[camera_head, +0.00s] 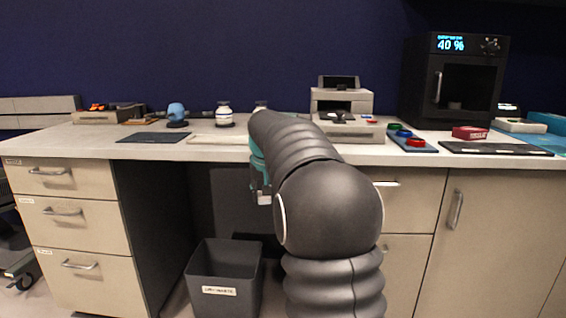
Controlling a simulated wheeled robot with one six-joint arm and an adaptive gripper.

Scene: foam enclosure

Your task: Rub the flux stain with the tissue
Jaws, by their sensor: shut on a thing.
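My gripper (262,190) shows only in part, beside and behind my dark arm, in front of the bench below the worktop edge. It points down and is shut on a small pale thing (265,199) at its tip. The thing is too small to name surely as the tissue. I cannot make out the flux stain in this view; my arm hides part of the worktop. A pale flat board (215,139) lies at the worktop's front edge, left of my arm.
The worktop (80,146) carries a dark mat (154,138), white jars (224,114), a grey machine (342,105), a blue tray (412,141) with coloured rings, and a black oven (455,80). A grey bin (225,278) stands on the floor below, between the drawers (75,225) and cupboards.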

